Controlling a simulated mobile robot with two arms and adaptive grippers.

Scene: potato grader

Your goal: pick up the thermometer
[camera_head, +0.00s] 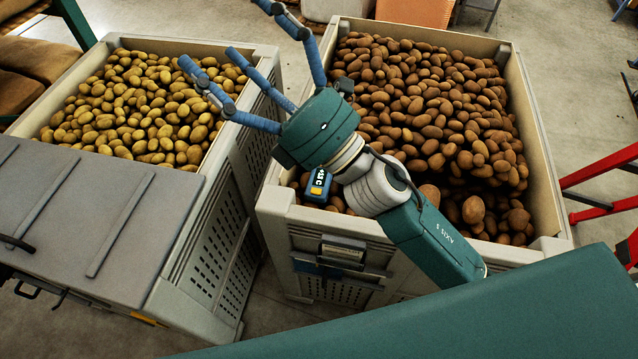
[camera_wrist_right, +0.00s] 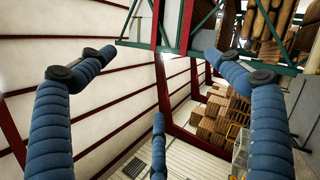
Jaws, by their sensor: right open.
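The thermometer (camera_head: 318,185) is a small dark blue device with a lit display reading in C and a yellow patch. In the head view it shows just below my right gripper's palm, at the near left corner of the right-hand potato crate. I cannot tell what it rests on. My right gripper (camera_head: 228,42) is open and empty, its three blue fingers spread up and left, away from the thermometer. In the right wrist view the open fingers (camera_wrist_right: 158,78) frame only the hall, with no thermometer. My left gripper is not in view.
The right crate (camera_head: 528,130) holds brown potatoes, and the left crate (camera_head: 262,55) holds yellower ones. Red frame parts (camera_head: 600,165) stand at the right. A narrow gap separates the crates.

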